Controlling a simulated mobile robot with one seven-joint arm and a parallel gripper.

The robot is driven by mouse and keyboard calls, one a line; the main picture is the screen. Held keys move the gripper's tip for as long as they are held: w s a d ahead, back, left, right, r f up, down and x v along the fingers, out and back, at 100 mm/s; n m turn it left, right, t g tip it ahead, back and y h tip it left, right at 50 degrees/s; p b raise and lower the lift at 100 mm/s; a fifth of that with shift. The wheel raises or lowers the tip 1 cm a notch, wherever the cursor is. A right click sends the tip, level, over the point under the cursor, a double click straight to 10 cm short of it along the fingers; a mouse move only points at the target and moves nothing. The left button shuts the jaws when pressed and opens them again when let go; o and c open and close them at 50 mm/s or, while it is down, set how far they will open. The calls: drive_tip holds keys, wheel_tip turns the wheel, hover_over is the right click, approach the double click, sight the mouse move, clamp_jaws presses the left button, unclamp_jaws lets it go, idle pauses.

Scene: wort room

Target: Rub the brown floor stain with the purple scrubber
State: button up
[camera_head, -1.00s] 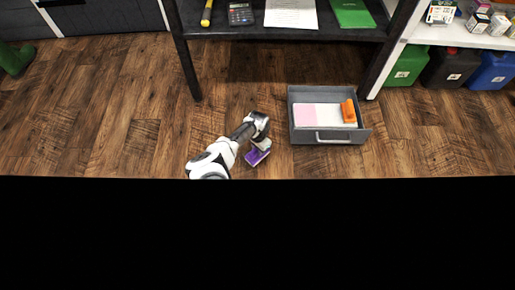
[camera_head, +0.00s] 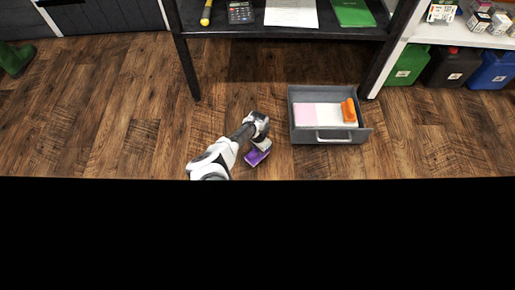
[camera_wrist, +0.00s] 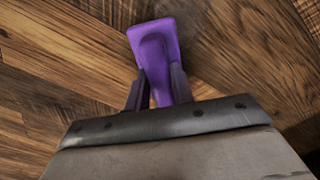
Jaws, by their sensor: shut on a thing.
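The purple scrubber (camera_head: 257,157) is at the end of my arm, low over the wooden floor, left of the open drawer. My gripper (camera_head: 263,146) is shut on it. In the wrist view the purple scrubber (camera_wrist: 153,42) sticks out between the two dark fingers of my gripper (camera_wrist: 158,88). I cannot tell whether its underside touches the floor. No separate brown stain stands out from the dark brown planks in either view; it may be hidden under the scrubber or my arm.
An open grey drawer (camera_head: 366,133) holding pink and white pads and an orange item stands to the right. A dark table (camera_head: 277,32) is behind. Green (camera_head: 408,66), black and blue (camera_head: 493,72) canisters stand at far right.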

drive_tip(key=shift+f+b, duration=0.55)
drive_tip(key=shift+f, duration=0.1)
drive_tip(key=shift+a, duration=0.1)
drive_tip(key=shift+a+r+p, duration=0.15)
drive_tip(key=shift+a+p, duration=0.15)
drive_tip(key=shift+a, duration=1.6)
drive_tip(key=shift+a+f, duration=0.2)
drive_tip(key=shift+a, duration=1.45)
drive_tip(key=shift+a+r+b, duration=0.1)
drive_tip(key=shift+a+b, duration=0.2)
drive_tip(key=shift+a, duration=2.1)
drive_tip(key=shift+d, duration=0.15)
